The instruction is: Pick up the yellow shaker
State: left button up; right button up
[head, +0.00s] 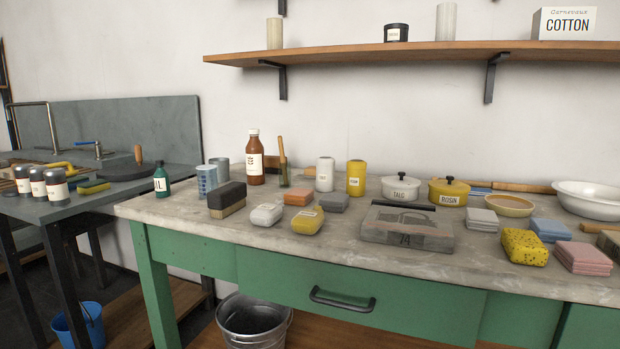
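The yellow shaker (356,178) is a small upright cylinder with a white label. It stands toward the back of the stone-topped table (160,212), in the middle of the head view. A white shaker (325,174) of similar shape stands just to its left, a small gap apart. A lidded white pot (400,188) stands to its right. Neither of my grippers shows in the head view.
A grey slab (408,236), a grey block (334,203) and a yellow sponge (308,221) lie in front. A brown bottle (254,160) stands left, a yellow lidded pot (448,192) right. A wooden shelf (420,52) hangs above. A metal bucket (254,322) is under the table.

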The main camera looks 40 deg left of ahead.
aim_at(355, 168)
jog(key=u, duration=0.85)
